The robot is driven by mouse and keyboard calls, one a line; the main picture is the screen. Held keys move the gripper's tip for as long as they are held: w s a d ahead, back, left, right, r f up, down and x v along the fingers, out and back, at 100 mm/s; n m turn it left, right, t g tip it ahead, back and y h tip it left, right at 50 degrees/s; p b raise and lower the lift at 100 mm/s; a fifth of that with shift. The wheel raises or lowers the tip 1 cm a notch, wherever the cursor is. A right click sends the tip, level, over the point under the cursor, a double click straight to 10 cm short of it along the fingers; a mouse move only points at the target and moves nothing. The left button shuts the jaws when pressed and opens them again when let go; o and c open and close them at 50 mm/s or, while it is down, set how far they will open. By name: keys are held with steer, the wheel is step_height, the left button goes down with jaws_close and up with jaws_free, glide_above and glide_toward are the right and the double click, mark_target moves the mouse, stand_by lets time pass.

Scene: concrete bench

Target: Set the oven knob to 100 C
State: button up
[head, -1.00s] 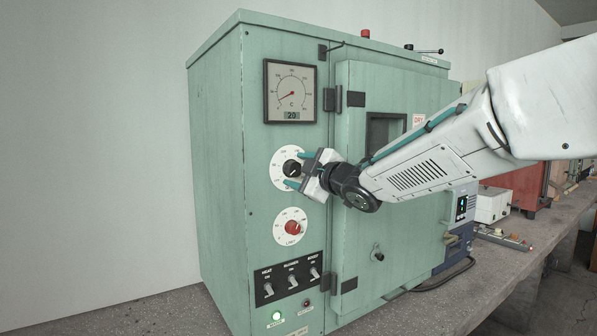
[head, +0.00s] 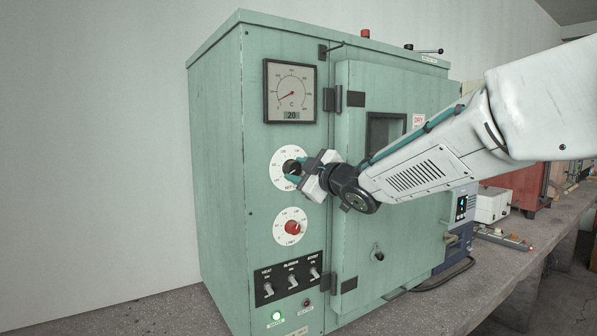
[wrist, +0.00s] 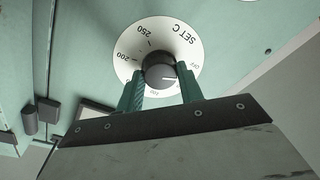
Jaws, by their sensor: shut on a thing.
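The black oven knob (head: 291,166) sits in the middle of a white SET C dial (head: 278,171) on the green oven's front panel. In the wrist view, my gripper (wrist: 161,84) is shut on the knob (wrist: 158,60), with one teal finger on each side. The knob's white pointer line points to the right in the wrist view. OFF, 200 and 250 are legible on the dial (wrist: 185,27); the marks behind the fingers are partly hidden. The head view also shows my gripper (head: 294,172) at the knob.
A gauge (head: 290,85) above the dial has a digital readout of 20. A red LIMIT knob (head: 293,227) sits below, over a black panel with three switches (head: 290,279). A lit green lamp (head: 277,316) is under them. The oven door (head: 400,240) is closed.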

steer(key=m, duration=0.4)
steer(key=shift+f+m, duration=0.1)
steer(key=shift+m, duration=0.2)
steer(key=m, duration=0.4)
steer(key=shift+f+m+t, duration=0.1)
steer(key=shift+m+t, duration=0.3)
steer(key=m, duration=0.5)
steer(key=shift+s+a+t+h, duration=0.1)
steer(key=shift+t+h, duration=0.2)
steer(key=shift+m, duration=2.4)
steer(key=o, duration=1)
